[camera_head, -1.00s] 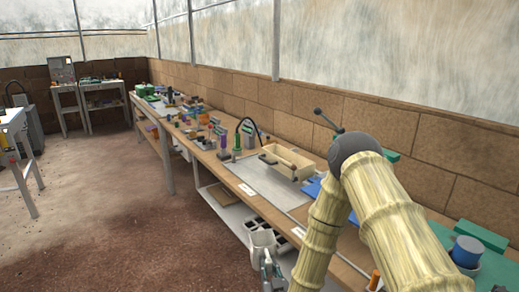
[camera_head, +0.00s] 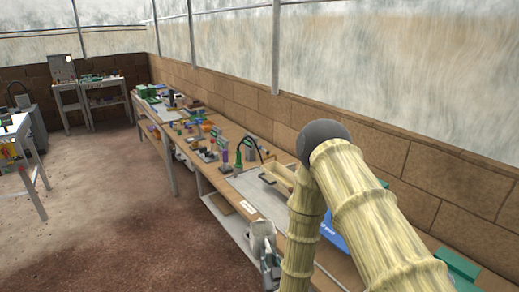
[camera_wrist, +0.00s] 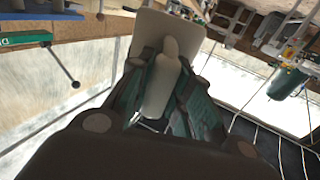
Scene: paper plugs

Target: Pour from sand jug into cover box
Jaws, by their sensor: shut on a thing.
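A whitish jug (camera_head: 262,238), the sand jug, is held in front of the bench edge, above the dirt floor. My gripper (camera_head: 270,268) is shut on its handle side. In the wrist view the pale jug (camera_wrist: 160,40) stands between the dark green-grey fingers (camera_wrist: 162,85). The jug's contents cannot be seen. A tan wooden box (camera_head: 271,177), likely the cover box, sits on the bench beyond the jug. My arm hides much of it in the head view.
A blue item (camera_head: 332,232) lies behind my arm. Dirt floor is clear at left.

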